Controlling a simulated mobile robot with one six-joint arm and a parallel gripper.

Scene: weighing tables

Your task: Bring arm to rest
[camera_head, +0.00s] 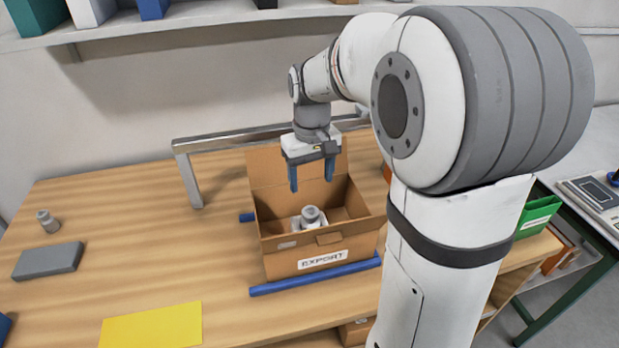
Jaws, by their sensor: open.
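My gripper (312,178) has two blue fingers set apart and pointing down. It is open and empty, above the back part of an open cardboard box (290,264) labelled EXPORT. A grey-white weight-like object (311,216) is inside the box, in front of and below the fingers; its lower part is partly hidden by the box wall. My arm reaches forward from the right and bends down over the box.
The box sits by blue rails (316,274) on a wooden table (120,225). A metal frame (190,175) stands behind it. A small weight (47,221), a grey block (48,261) and a yellow sheet (152,325) lie left. A shelf (190,18) runs above. A green bin (537,215) is right.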

